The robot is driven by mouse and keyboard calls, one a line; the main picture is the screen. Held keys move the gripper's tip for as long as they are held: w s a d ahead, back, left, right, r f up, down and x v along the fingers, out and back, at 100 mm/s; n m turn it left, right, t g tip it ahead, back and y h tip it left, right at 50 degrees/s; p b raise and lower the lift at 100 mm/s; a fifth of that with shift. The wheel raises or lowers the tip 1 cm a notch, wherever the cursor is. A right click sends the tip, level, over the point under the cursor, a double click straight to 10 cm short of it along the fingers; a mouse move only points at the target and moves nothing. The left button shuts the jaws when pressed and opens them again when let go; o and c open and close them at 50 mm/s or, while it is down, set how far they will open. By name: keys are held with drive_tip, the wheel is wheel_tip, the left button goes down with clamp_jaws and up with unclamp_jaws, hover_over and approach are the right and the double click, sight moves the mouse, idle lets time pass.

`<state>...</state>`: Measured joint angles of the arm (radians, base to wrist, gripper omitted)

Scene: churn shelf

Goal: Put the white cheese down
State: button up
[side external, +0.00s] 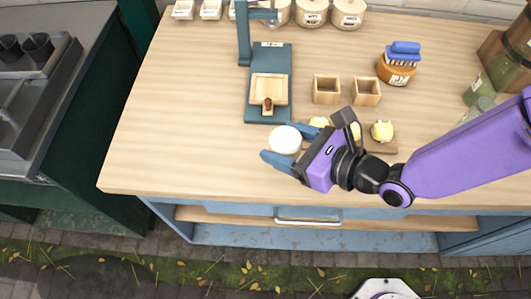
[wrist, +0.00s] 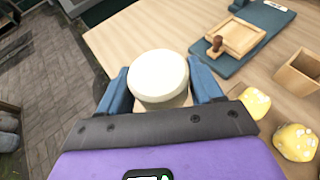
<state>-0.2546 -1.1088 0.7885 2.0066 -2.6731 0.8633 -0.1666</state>
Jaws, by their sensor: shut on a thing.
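The white cheese (side external: 285,140) is a round, pale disc between the blue fingers of my gripper (side external: 277,147). In the wrist view the white cheese (wrist: 159,76) sits between both fingertips of my gripper (wrist: 159,88), with a finger against each side. My gripper is shut on it. The cheese is over the front part of the wooden worktop (side external: 160,150). I cannot tell exactly how high it is above the top.
A teal press (side external: 283,100) with a wooden tray (side external: 269,88) stands behind the cheese. Two small wooden boxes (side external: 326,89) and several yellow lumps (side external: 382,131) are to the right. A blue-lidded jar (side external: 398,66) stands further back. The worktop's left side is clear.

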hover_over(266, 166)
wheel_tip(266, 166, down, 5)
drive_tip(key=shift+f, duration=0.15)
drive_tip(key=shift+w+a+f, duration=0.1)
drive_tip(key=shift+f, duration=1.55)
drive_tip(key=shift+f, duration=0.4)
drive_tip(key=shift+f, duration=0.2)
drive_tip(key=o, duration=1.1)
